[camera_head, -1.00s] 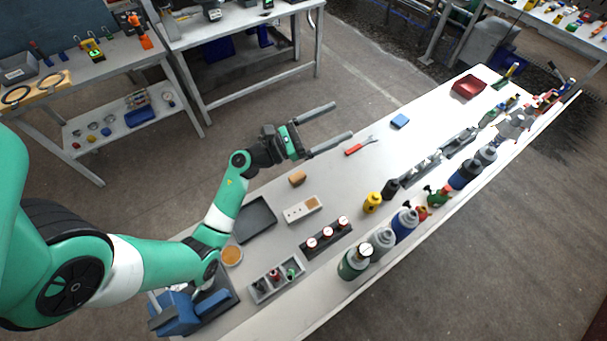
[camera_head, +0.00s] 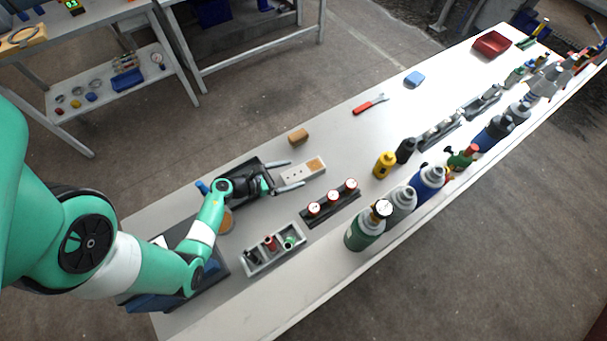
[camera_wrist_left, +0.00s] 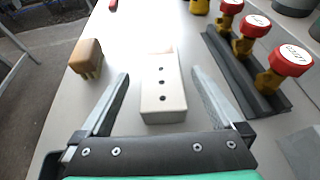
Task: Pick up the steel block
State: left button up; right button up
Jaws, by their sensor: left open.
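A brown, rounded block (camera_wrist_left: 87,58) lies left of the left finger, and also shows in the head view (camera_head: 299,136). My right gripper is out of view.
A grey divided tray (camera_head: 273,252) and several bottles (camera_head: 398,205) line the front side. A red-handled wrench (camera_head: 368,105) lies farther along; the table around it is clear.

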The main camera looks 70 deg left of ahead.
aim_at(306, 170)
pick_arm(q)
jog(key=x, duration=0.2)
jog(key=b+x, duration=0.1)
jog(key=x, duration=0.3)
jog(key=shift+w+d+r+b, duration=0.1)
jog(key=shift+r+b, duration=0.2)
jog(key=shift+r, duration=0.05)
grip_shut()
